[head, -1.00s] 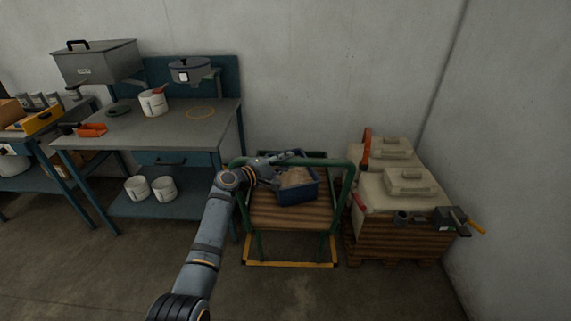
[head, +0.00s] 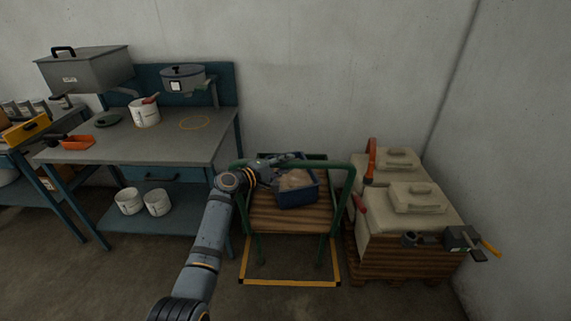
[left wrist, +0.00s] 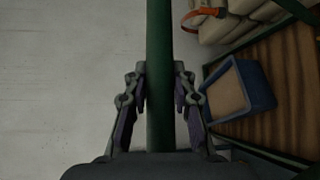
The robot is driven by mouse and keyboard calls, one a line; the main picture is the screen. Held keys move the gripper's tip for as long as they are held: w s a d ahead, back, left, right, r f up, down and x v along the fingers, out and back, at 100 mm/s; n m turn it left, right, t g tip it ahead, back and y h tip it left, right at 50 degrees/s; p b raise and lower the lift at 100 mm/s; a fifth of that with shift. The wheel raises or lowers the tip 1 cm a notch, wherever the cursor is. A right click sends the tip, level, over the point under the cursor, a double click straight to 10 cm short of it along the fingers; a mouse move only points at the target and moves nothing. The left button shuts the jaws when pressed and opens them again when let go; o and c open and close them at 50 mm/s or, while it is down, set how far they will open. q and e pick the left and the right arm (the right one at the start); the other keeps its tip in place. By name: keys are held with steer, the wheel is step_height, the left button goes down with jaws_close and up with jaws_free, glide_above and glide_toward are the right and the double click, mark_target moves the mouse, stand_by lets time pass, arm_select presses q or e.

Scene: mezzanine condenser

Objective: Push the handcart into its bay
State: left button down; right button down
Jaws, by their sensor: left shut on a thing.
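The handcart has a green tube handle (head: 343,180) and a wooden slatted deck (head: 292,219). It stands between the workbench and the pallet. My left gripper (head: 278,161) is at the handle's top bar. In the left wrist view its fingers (left wrist: 159,92) are shut on the green bar (left wrist: 159,125), one on each side. A blue crate (head: 297,197) with tan contents sits on the deck; it also shows in the left wrist view (left wrist: 262,83). The bay is a yellow floor outline (head: 292,283); its front strip lies nearer to me than the cart's deck. My right gripper is not seen.
A grey workbench (head: 150,145) with blue legs stands to the left. A pallet (head: 405,262) with pale sacks or containers (head: 415,205) stands close on the right, with a clamp-like tool (head: 462,239) at its front corner. A wall is behind. The floor in front is open.

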arm_select(q)
steer(key=shift+w+r, duration=0.1)
steer(key=shift+r, duration=0.15)
steer(key=c, duration=1.4)
jaws_free()
steer(key=o, duration=0.3)
steer(key=shift+w+f, duration=0.25)
steer(key=shift+s, duration=0.1)
steer(key=shift+s, duration=0.1)
steer(key=v, duration=1.2)
